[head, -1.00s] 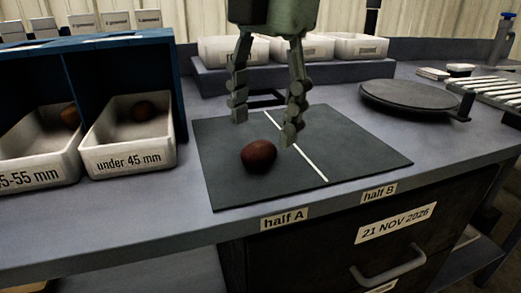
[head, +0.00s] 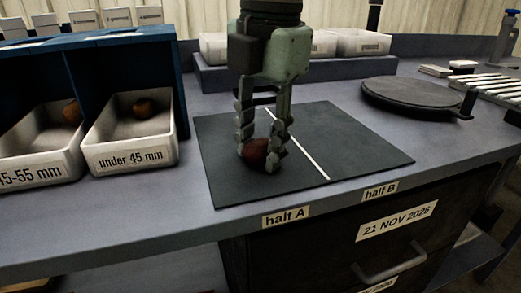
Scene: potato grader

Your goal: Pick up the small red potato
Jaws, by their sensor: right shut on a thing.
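The small red potato (head: 256,152) is on the half A side of the dark mat (head: 350,158), left of the white dividing line. My right gripper (head: 259,160) points down over it, with a finger on either side, shut on the potato. The fingers hide parts of its sides. The potato seems to be at the mat surface; I cannot tell whether it is lifted at all. My left gripper is not in view.
At left, a blue rack holds a bin labelled "under 45 mm" (head: 130,157) and a "45-55 mm" bin (head: 35,173), each with a potato inside. A round dark turntable (head: 418,97) stands at right. White trays (head: 362,43) stand behind. The mat's right half is clear.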

